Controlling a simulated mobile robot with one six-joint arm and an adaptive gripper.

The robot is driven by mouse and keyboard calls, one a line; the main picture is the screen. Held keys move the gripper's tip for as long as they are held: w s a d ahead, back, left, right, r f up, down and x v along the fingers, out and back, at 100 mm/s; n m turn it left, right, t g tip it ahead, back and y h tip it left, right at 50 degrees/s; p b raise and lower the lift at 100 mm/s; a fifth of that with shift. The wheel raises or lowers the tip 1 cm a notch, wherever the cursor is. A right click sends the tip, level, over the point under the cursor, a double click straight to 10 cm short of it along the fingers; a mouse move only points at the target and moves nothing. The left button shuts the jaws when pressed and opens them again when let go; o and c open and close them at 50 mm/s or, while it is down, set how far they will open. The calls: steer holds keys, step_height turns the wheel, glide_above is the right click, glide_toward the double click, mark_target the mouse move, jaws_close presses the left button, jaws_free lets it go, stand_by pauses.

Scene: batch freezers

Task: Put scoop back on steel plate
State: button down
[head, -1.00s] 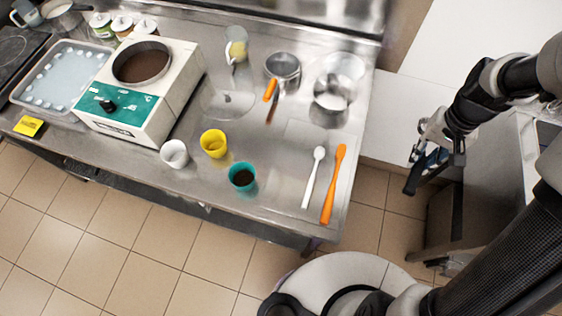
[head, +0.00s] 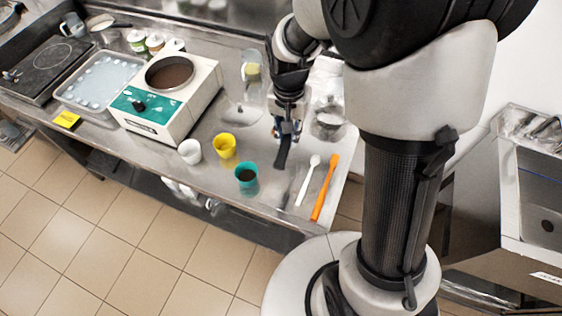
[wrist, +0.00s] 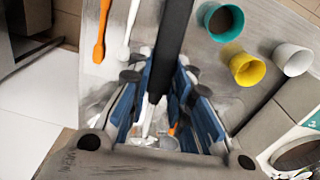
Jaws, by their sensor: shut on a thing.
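My gripper (head: 287,122) is over the right part of the steel worktop (head: 215,121). It is shut on a long dark object, which I take to be the scoop (head: 283,152). In the wrist view the scoop (wrist: 173,40) extends away from between my blue-padded fingers (wrist: 165,100). Only its black, bar-like part shows clearly, and its other end is hidden between the fingers. I cannot clearly tell the steel plate apart from the steel worktop. The scoop appears above the surface; contact cannot be told.
A white spoon (head: 307,180) and an orange spatula (head: 325,188) lie right of the scoop. The batch freezer (head: 170,100) is farther left. A steel bowl (head: 328,121) stands behind.

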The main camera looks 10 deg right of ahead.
steer(key=shift+a+r+m, duration=0.3)
steer(key=shift+r+m, duration=0.1)
steer(key=shift+r, duration=0.35)
steer(key=shift+s+f, duration=0.1)
steer(key=shift+f, duration=0.2)
step_height(320, 180, down, 19)
steer(key=b, duration=0.4)
steer(key=shift+f, duration=0.2)
steer(key=c, duration=1.9)
jaws_free()
steer(key=shift+f, duration=0.1)
steer(key=o, duration=0.5)
steer(key=shift+c, duration=0.2)
